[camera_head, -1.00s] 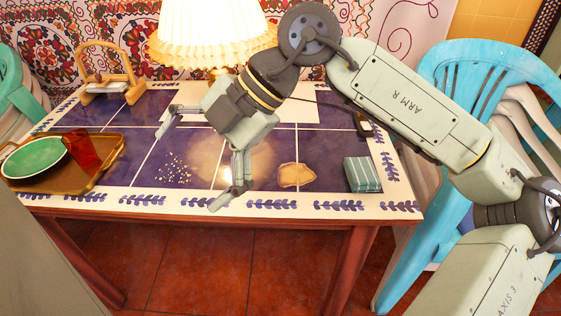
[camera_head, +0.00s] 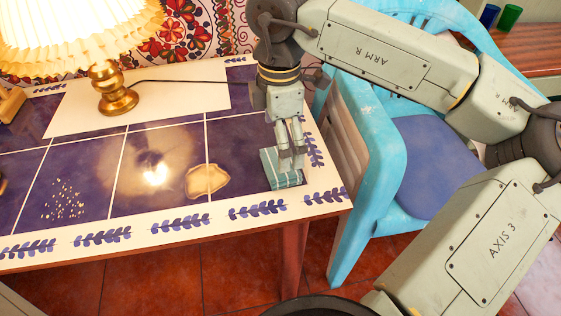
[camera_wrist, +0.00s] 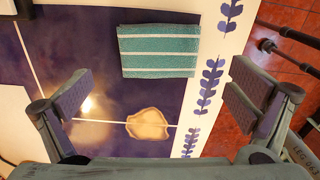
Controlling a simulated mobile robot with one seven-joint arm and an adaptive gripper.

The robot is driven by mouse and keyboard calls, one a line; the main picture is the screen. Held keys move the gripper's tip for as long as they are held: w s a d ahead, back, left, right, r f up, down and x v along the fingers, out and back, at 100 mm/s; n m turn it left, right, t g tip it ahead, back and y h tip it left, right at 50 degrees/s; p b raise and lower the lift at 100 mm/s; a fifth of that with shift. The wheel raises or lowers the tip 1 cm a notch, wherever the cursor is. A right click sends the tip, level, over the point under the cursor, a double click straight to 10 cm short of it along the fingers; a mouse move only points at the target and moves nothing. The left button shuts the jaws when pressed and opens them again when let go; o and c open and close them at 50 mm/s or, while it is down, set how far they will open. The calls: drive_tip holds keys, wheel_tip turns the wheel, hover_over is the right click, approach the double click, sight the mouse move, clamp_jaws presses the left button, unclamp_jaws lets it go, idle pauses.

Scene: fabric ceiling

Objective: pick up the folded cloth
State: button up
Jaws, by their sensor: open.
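The folded cloth (camera_head: 281,168) is teal with white stripes and lies flat near the table's right corner. In the wrist view the cloth (camera_wrist: 158,51) shows whole, ahead of the fingers and between their lines. My gripper (camera_head: 291,160) is over the cloth in the head view and covers part of it. In the wrist view my gripper (camera_wrist: 160,93) is open, its two padded fingers wide apart with nothing between them. The fingers look apart from the cloth; the exact height above it is hard to tell.
A flat tan piece (camera_head: 207,181) lies left of the cloth, and pale crumbs (camera_head: 64,199) lie farther left. A lamp (camera_head: 116,90) with a brass base stands at the back left. A blue chair (camera_head: 358,150) stands close beside the table's right edge.

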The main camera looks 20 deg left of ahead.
drive_tip(key=shift+s+a+f+p, duration=0.1)
drive_tip(key=shift+f+p, duration=0.3)
drive_tip(key=shift+f, duration=0.95)
drive_tip(key=shift+a+f+p, duration=0.1)
drive_tip(key=shift+f+p, duration=0.3)
drive_tip(key=shift+f, duration=0.95)
drive_tip(key=shift+c, duration=0.4)
drive_tip(key=c, duration=1)
drive_tip(key=shift+r, duration=0.1)
drive_tip(key=shift+r, duration=0.45)
wheel_tip(320, 180, up, 2)
drive_tip(key=shift+r+b, duration=0.1)
drive_tip(key=shift+b, duration=0.55)
drive_tip(key=s+r+b, duration=0.1)
drive_tip(key=s+b, duration=0.2)
drive_tip(key=s, duration=1.3)
drive_tip(key=shift+a+r+b, duration=0.15)
drive_tip(key=shift+r+b, duration=0.25)
